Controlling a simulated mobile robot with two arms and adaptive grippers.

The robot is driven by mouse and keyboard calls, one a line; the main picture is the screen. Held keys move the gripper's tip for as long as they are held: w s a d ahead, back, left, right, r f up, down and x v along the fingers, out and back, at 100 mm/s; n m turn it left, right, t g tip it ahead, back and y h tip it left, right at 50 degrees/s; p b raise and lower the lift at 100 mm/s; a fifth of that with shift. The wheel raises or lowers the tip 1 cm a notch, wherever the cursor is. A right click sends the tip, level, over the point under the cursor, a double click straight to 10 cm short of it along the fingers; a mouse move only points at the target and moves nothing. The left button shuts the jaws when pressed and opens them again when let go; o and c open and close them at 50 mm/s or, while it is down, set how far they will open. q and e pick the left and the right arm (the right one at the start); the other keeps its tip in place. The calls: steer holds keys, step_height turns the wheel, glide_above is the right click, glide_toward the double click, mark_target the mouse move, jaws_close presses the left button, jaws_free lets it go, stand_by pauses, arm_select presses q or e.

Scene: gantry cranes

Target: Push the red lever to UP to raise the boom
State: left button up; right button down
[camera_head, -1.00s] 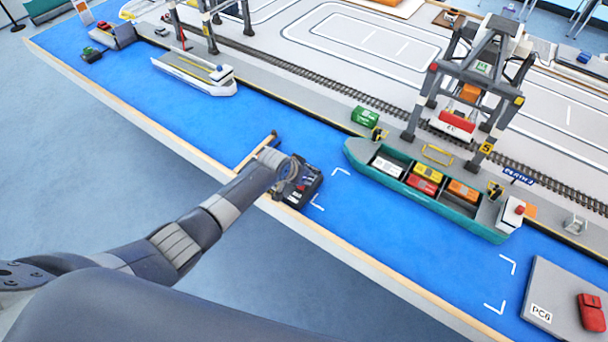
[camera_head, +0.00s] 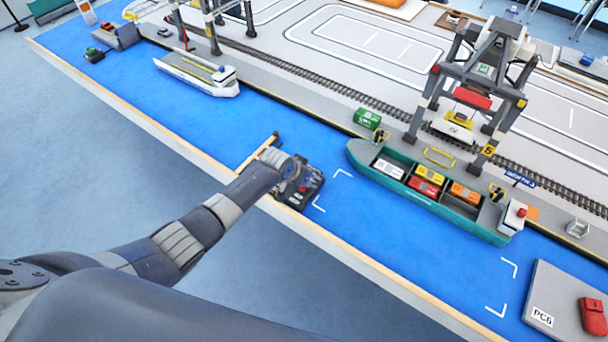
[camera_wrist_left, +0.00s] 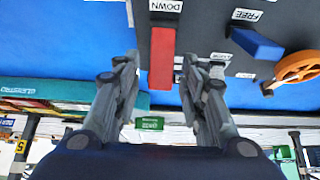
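The red lever (camera_wrist_left: 162,57) fills the top middle of the left wrist view, on a dark control box (camera_wrist_left: 215,25). A label reading DOWN (camera_wrist_left: 166,5) sits at its upper end in that picture. In the head view the control box (camera_head: 305,197) stands on the blue surface near the wooden edge, partly covered by my left wrist. My left gripper (camera_wrist_left: 160,66) is open, one finger each side of the lever's lower end in the wrist view; I cannot tell whether they touch it. In the head view the fingers are hidden. My right gripper is not in view.
A blue lever (camera_wrist_left: 257,43) marked FREE and an orange wheel (camera_wrist_left: 298,67) are right of the red lever. A wooden bar (camera_head: 257,153) lies beside the box. A teal ship (camera_head: 425,201) with containers and a gantry crane (camera_head: 472,75) stand to the right.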

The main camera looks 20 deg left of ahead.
arm_select(q)
steer(key=v, duration=1.1)
steer(key=shift+s+r, duration=0.25)
steer(key=shift+r, duration=0.1)
stand_by(2.6)
steer(key=s+d+f+g, duration=0.1)
steer(key=s+d+f, duration=0.1)
steer(key=s, duration=1.4)
steer(key=s+a+r+n+g+y, duration=0.1)
steer(key=s+a+r, duration=0.15)
steer(key=s, duration=0.55)
steer(key=s+a+r+n+g+y, duration=0.1)
steer(key=s+a+r, duration=0.15)
steer(key=s, duration=0.45)
step_height(320, 180, down, 32)
steer(key=s+g+b, duration=0.1)
steer(key=b, duration=0.4)
steer(key=s+a+f+b, duration=0.1)
steer(key=s+f+b, duration=0.1)
steer(key=s+f, duration=0.6)
steer(key=s+a+f+g+b, duration=0.1)
steer(key=s+a+f+b, duration=0.1)
steer(key=s+f, duration=0.6)
step_height(320, 180, down, 5)
steer(key=shift+s+r+b, duration=0.1)
steer(key=shift+s+b, duration=0.3)
